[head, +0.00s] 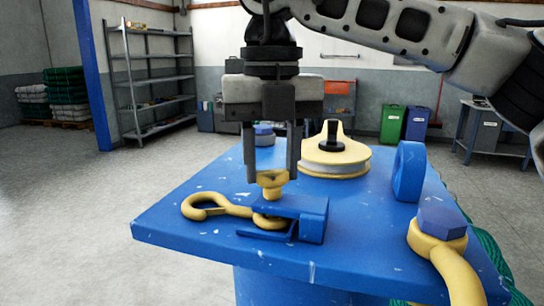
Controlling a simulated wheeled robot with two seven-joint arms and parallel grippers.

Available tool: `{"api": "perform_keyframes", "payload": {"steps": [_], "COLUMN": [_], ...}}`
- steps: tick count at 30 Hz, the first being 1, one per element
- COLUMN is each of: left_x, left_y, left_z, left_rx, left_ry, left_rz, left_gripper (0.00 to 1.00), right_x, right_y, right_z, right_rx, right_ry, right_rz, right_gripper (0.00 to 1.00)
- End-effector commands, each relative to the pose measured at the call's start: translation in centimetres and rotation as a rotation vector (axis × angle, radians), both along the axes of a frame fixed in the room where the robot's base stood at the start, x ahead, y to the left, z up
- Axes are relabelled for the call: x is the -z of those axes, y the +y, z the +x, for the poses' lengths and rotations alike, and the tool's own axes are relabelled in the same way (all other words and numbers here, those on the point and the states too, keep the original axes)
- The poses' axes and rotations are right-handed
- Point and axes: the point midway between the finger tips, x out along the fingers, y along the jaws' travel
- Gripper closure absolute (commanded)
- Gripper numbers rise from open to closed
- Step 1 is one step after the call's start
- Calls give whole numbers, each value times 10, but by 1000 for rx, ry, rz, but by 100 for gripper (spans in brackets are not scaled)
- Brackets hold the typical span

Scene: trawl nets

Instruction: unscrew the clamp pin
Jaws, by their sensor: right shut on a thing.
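The clamp pin (271,190) is yellow with a flared head and stands upright at the blue clamp (312,219) on the blue table top (180,228). My right gripper (271,175) points straight down over it, with one finger on each side of the pin's head, and is shut on it. The pin's lower end is hidden in the clamp. My left gripper is not in view.
Behind stands a yellow sheave (337,157) with a black post. To the right are an upright blue ring (408,172) and a yellow shackle (455,270) with a blue bolt head. Green netting (490,250) hangs at the right edge. The table's left front is clear.

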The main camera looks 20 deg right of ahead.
Motion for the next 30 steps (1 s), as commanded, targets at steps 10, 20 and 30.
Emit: {"api": "perform_keyframes", "payload": {"steps": [10, 20, 30], "left_x": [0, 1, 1], "left_y": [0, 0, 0], "left_z": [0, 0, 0], "left_rx": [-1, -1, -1], "left_ry": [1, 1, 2], "left_rz": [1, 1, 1], "left_gripper": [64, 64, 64], "right_x": [0, 0, 0], "right_y": [0, 0, 0], "right_z": [0, 0, 0], "right_rx": [-46, -46, -44], "right_ry": [1, 1, 0], "right_rz": [-1, -1, 0], "right_gripper": [85, 40, 40]}}
